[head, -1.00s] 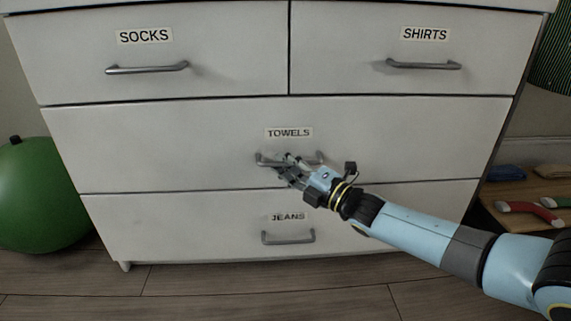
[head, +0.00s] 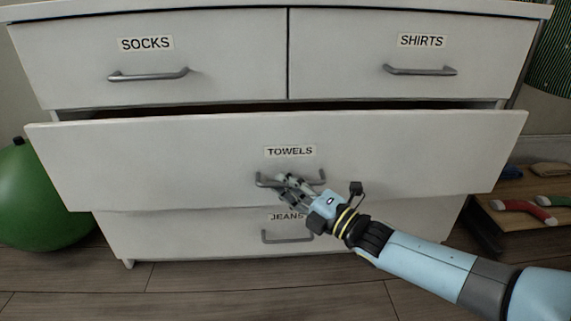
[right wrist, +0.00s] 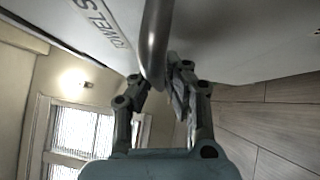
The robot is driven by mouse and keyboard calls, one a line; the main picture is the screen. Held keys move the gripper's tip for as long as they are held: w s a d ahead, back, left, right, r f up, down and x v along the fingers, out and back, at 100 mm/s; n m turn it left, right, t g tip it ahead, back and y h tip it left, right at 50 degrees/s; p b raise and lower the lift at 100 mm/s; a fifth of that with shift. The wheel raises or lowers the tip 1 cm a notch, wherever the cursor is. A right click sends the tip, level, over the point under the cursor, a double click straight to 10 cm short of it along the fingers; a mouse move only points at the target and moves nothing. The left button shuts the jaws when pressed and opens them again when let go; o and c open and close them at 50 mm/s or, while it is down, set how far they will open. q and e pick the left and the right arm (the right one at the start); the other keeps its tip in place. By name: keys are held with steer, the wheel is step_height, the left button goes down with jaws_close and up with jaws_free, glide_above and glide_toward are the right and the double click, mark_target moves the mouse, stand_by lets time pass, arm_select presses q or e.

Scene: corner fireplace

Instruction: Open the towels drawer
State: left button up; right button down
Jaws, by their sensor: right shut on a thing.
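The towels drawer (head: 130,160) is the wide white middle drawer of the dresser, marked with a TOWELS label (head: 290,151). It stands partly pulled out, with a dark gap along its top edge. Its grey bar handle (head: 262,181) is partly hidden by my right gripper (head: 284,183), which is shut on it. In the right wrist view the handle (right wrist: 155,45) runs between the fingers (right wrist: 160,88) of that gripper. My left gripper is not in view.
The socks drawer (head: 220,40) and shirts drawer (head: 480,45) above are closed. The jeans drawer (head: 180,235) below is closed and partly covered by the towels drawer. A green ball (head: 35,205) lies at left. A low wooden shelf (head: 510,190) with socks stands at right.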

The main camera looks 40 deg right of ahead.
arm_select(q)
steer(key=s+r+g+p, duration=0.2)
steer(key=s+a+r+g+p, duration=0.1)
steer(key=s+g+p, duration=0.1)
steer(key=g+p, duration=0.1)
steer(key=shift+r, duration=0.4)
arm_select(e)
steer(key=s+a, duration=0.5)
steer(key=s, duration=0.3)
steer(key=s+a, duration=0.5)
steer(key=s, duration=0.4)
steer(key=shift+a+r, duration=0.15)
steer(key=shift+a, duration=0.05)
steer(key=c, duration=1.4)
jaws_free()
steer(key=shift+s, duration=0.1)
steer(key=v, duration=1.2)
